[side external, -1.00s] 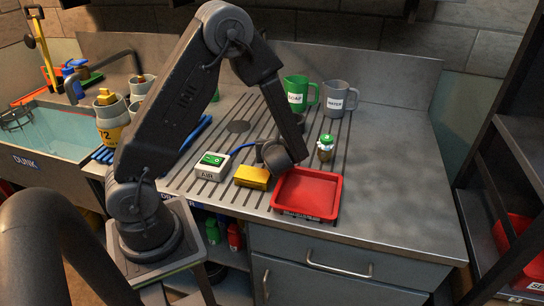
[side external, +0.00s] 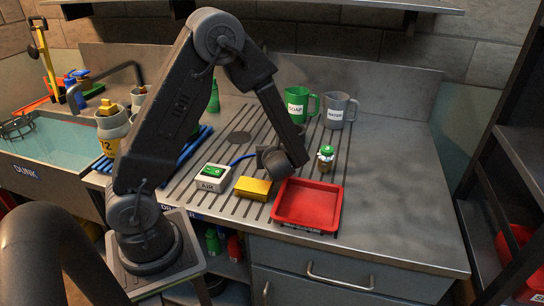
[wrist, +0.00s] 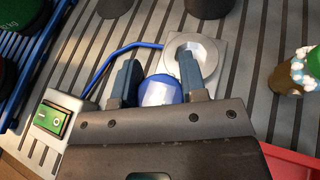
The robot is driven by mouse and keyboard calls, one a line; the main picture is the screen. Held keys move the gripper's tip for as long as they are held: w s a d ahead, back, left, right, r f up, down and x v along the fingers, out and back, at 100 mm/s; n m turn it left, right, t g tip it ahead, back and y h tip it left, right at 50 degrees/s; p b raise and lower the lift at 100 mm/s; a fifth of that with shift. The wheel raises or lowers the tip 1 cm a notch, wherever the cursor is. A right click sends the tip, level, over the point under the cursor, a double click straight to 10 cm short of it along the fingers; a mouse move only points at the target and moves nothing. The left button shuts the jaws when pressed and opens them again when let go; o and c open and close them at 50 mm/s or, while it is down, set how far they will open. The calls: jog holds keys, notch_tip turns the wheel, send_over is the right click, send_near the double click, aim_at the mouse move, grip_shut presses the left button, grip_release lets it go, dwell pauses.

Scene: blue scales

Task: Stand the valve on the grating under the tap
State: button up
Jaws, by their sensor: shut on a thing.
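My gripper (wrist: 160,76) is low over the slotted drainboard, its fingers shut on either side of a blue round-topped thing with a pale patch, which I take for the valve (wrist: 160,92). In the side view my gripper (side external: 285,163) hides it, and its lower part cannot be seen. A grey curved pipe, apparently the tap (side external: 120,70), stands by the sink at the far left. The slotted drainboard (side external: 215,160) runs beneath my gripper; I cannot tell whether it is the grating. A green-capped brown thing with white foam (side external: 325,158) stands right of my gripper, also in the wrist view (wrist: 297,75).
A silver plate with a round fitting (wrist: 198,55) lies just beyond the fingers. A yellow block (side external: 252,188) and red tray (side external: 308,207) are in front. Mugs (side external: 299,103) stand behind. The right counter is clear.

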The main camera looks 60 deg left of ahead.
jog(key=r, duration=0.3)
jog(key=shift+s+a, duration=0.15)
jog(key=shift+a, duration=0.05)
jog(key=s+a+r, duration=0.6)
jog(key=s, duration=0.3)
jog(key=w+a+r, duration=0.4)
jog(key=w+a, duration=0.2)
jog(key=a, duration=0.5)
jog(key=f, duration=1.2)
jog(key=shift+a+f, duration=0.2)
jog(key=shift+a, duration=0.15)
jog(key=x, duration=0.3)
jog(key=shift+w+a+r, duration=0.2)
jog(key=shift+a, duration=0.1)
jog(key=shift+w+a, duration=0.25)
jog(key=shift+a, duration=0.3)
jog(key=a, duration=0.1)
jog(key=w+a, duration=0.1)
jog(key=a, duration=0.1)
jog(key=shift+w+a, duration=0.2)
jog(key=shift+d+f, duration=0.15)
jog(key=shift+f, duration=0.35)
